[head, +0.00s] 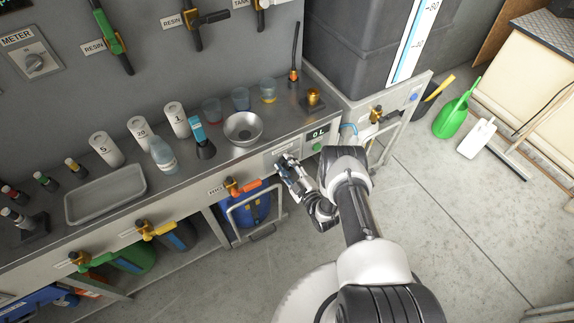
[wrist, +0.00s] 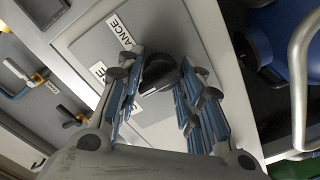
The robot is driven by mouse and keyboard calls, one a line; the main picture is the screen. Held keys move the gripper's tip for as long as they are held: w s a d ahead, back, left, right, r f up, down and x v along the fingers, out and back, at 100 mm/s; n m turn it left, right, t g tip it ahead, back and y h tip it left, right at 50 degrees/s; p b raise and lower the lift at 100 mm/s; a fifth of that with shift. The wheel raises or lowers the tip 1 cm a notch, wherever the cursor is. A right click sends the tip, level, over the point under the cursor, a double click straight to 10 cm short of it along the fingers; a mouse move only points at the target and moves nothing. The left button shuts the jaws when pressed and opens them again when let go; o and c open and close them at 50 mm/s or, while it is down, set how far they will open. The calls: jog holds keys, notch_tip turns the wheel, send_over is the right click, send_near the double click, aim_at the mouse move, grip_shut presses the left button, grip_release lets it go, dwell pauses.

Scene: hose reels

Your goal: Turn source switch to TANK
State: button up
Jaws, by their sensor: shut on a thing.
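The switch is a dark round knob (wrist: 159,70) on a light grey panel (wrist: 90,42) in the wrist view. A pale mark shows on the knob's near side. One label beside it reads "…ANCE"; another is partly covered by a finger. I cannot read TANK on this panel. My gripper (wrist: 160,88) has its blue-padded fingers on both sides of the knob, shut on it. In the head view my gripper (head: 288,168) is at the bench's front panel (head: 272,153) and hides the knob.
The bench top above holds a metal bowl (head: 243,128), a grey tray (head: 106,194) and several cups and bottles. A display (head: 318,133) reads "0 L". An orange-handled valve (head: 243,187) sits left of my gripper, above a blue container (head: 250,210).

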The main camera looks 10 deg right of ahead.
jog(key=o, duration=1)
jog(key=shift+s, duration=0.1)
jog(key=v, duration=1.2)
